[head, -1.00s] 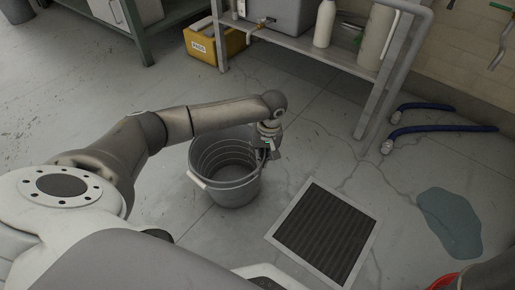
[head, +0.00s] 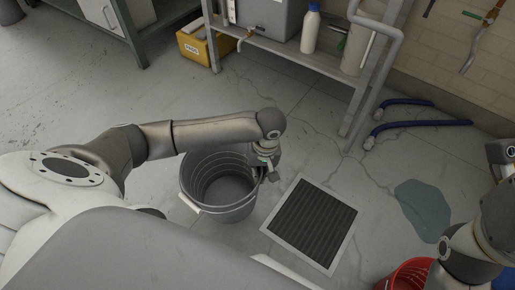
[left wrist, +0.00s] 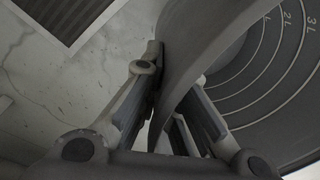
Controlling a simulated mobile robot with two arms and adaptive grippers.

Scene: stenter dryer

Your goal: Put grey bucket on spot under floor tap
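The grey bucket (head: 196,206) stands upright left of the floor drain, its white handle hanging on its left side. My left gripper (head: 266,170) is at the bucket's right rim. In the left wrist view its fingers (left wrist: 172,95) lie on both sides of the bucket wall (left wrist: 200,45), closed on it; litre marks show inside. I cannot tell whether the bucket's base touches the floor. A tap with a hanging hose (head: 491,17) is on the wall at the top right. A dark wet patch (head: 423,210) lies on the floor below it. My right gripper is not clearly visible.
A floor drain grate (head: 312,222) lies between bucket and wet patch. Blue hoses (head: 425,124) lie near the wall. A red basket (head: 408,274) stands at the lower right beside my right arm. A bench (head: 290,42) and yellow box (head: 197,46) are at the back.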

